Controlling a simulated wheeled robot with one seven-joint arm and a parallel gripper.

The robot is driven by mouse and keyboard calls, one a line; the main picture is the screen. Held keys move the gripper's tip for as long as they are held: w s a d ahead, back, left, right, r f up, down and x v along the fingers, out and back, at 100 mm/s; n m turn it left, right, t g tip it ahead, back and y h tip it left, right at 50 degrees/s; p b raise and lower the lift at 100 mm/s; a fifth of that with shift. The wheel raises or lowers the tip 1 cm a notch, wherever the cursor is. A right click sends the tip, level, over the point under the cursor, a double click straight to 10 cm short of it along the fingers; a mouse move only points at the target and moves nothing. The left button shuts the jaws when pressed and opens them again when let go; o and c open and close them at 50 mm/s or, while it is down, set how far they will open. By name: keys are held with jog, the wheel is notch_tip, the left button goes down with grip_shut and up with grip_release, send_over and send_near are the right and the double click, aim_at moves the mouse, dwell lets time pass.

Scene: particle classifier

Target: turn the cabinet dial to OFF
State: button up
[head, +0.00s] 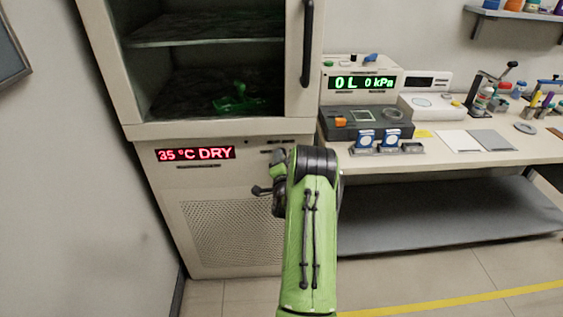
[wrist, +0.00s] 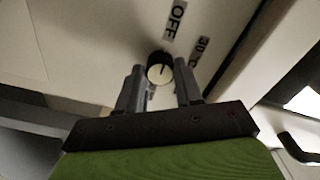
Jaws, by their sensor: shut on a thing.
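The cabinet dial (wrist: 160,68) is a small round knob with a dark rim and a pale face, on the cabinet's panel in the wrist view. An OFF label (wrist: 175,20) is above it, and a 30 °C label (wrist: 201,47) is to its upper right. The dial's pointer setting is too small to read surely. My gripper (wrist: 159,73) has one finger on each side of the dial and is shut on it. In the head view my arm hides the dial. The cabinet's red display (head: 195,154) reads 35 °C DRY.
The cabinet (head: 220,200) has an open upper compartment with a green object (head: 238,101) inside. The cabinet door's dark handle (head: 307,45) is above my arm. A bench (head: 480,150) with instruments stands to the right. The floor before the bench is clear.

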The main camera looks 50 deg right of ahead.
jog(key=shift+a+f, duration=0.1)
jog(key=shift+f, duration=0.05)
jog(key=o, duration=1)
jog(key=shift+o, duration=0.2)
